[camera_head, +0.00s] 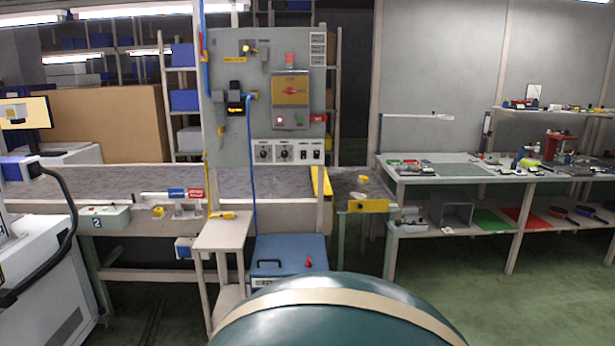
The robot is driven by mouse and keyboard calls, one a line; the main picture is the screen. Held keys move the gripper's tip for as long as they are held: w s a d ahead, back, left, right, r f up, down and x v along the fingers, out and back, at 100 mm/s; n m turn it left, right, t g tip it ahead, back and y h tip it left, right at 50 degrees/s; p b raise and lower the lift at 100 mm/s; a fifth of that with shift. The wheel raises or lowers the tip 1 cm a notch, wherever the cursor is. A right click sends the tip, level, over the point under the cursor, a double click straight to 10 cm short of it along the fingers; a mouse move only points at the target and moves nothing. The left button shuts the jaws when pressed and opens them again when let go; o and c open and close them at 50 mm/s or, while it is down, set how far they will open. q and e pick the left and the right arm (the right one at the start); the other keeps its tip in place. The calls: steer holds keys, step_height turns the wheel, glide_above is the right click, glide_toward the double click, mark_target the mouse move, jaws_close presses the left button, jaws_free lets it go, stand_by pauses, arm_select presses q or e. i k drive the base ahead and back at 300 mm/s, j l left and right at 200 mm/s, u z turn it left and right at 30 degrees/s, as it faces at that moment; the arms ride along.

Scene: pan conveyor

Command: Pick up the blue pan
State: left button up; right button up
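A grey conveyor belt (130,181) runs across the left and middle, and the stretch I see is bare. Part of it is hidden behind a grey control panel (228,140). A blue box (275,254) with a dark handle stands on the floor below the panel. Neither my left gripper nor my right gripper is in view.
A dark green dome with a tan band (340,298) fills the bottom middle. A small beige stand (222,236) is left of the blue box. A workbench (405,178) with tools stands right. Green floor (440,285) is clear before it.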

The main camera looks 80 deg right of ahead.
mark_target(582, 209)
steer(key=z, duration=4.2)
